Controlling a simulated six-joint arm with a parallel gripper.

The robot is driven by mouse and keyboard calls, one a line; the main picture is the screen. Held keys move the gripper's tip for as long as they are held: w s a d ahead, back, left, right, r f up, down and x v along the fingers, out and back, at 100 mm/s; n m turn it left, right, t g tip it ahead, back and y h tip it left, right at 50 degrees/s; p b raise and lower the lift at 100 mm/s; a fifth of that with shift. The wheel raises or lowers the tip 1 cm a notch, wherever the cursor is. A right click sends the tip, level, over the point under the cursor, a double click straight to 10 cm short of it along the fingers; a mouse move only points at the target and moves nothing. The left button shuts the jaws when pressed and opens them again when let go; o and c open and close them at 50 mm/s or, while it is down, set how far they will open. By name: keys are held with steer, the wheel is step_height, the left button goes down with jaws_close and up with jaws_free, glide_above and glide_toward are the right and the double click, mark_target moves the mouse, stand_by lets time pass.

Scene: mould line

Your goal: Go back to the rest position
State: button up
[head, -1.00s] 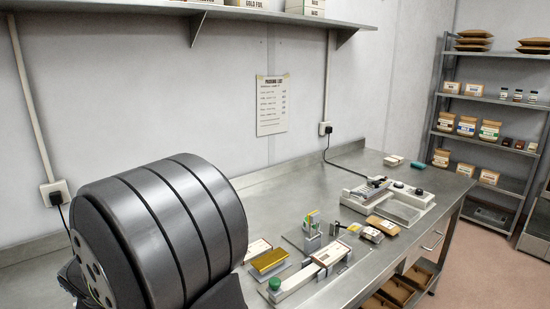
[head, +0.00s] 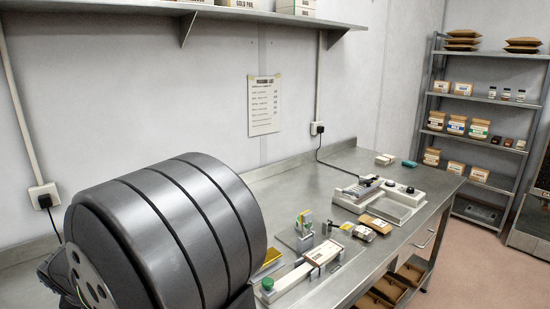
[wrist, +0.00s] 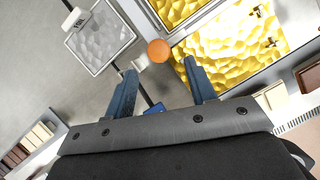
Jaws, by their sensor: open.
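My gripper (wrist: 160,72) shows in the wrist view with two blue fingers spread apart and nothing between them. An orange round knob (wrist: 159,50) appears just past the fingertips; I cannot tell whether it touches them. Gold crinkled panels (wrist: 232,42) in a pale frame lie beyond and to the right of the fingers. In the head view my gripper is not visible; a large dark grey ribbed part of my arm fills the lower left and hides part of the bench. The rest position itself is not marked in view.
The steel bench (head: 318,172) holds a press-like device (head: 380,200), a long white tool with a green knob (head: 303,271), and small packets (head: 375,224). A gold block (head: 268,262) is partly hidden by my arm. Shelves (head: 480,130) stand at right; a wall shelf (head: 200,11) hangs above.

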steer(key=v, duration=1.2)
steer(key=x, duration=1.7)
steer(key=shift+w+f, duration=0.1)
steer(key=shift+f, duration=0.1)
steer(key=w+a, duration=0.5)
steer(key=shift+w+a+r, duration=0.2)
steer(key=shift+w+a, duration=0.15)
steer(key=shift+a, duration=0.05)
steer(key=shift+w+a+r, duration=0.2)
steer(key=shift+a+r, duration=0.15)
steer(key=shift+r, duration=0.15)
steer(key=v, duration=1.7)
step_height(320, 180, down, 6)
steer(key=w+a+m+g, duration=0.1)
steer(key=w+m, duration=0.1)
steer(key=m, duration=0.1)
steer(key=shift+h, duration=0.3)
steer(key=shift+w+r, duration=0.1)
